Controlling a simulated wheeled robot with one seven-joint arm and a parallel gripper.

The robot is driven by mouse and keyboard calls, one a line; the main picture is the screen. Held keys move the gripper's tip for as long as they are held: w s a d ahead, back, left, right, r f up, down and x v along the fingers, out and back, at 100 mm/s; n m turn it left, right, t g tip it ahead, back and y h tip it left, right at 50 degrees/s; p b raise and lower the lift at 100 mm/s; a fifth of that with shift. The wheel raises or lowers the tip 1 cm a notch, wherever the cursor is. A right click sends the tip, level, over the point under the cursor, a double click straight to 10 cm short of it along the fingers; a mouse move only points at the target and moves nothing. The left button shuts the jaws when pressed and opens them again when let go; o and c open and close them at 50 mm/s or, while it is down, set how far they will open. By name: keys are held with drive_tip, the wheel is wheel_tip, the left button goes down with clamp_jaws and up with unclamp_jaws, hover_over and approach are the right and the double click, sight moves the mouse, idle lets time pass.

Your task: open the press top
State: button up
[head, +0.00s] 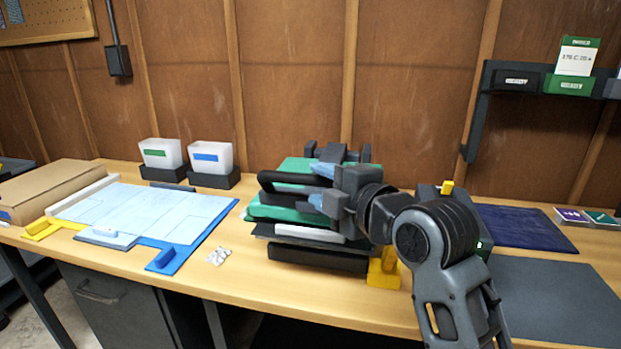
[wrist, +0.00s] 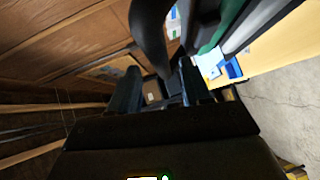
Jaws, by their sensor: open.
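The press (head: 310,258) stands on the bench in the middle of the head view, with green plates stacked over a dark base. Its top (head: 297,166) is green and lies flat, looking closed. A black bar handle (head: 283,178) runs along its front. My gripper (head: 319,184) is open at the right end of this handle. In the wrist view the curved dark handle (wrist: 150,40) comes down between the two fingers of my gripper (wrist: 163,85). I cannot tell whether they touch it. My gripper and arm hide the right side of the press.
A light blue sheet on a blue board (head: 165,255) lies to the left, with small white pieces (head: 218,256) between. Two white bins (head: 211,157) stand behind. A yellow block (head: 384,272) is at the press's right front. Dark mats (head: 555,300) lie to the right.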

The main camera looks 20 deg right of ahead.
sight(314, 180)
drive_tip(key=shift+x, duration=2.2)
clamp_jaws()
drive_tip(key=shift+r, duration=0.1)
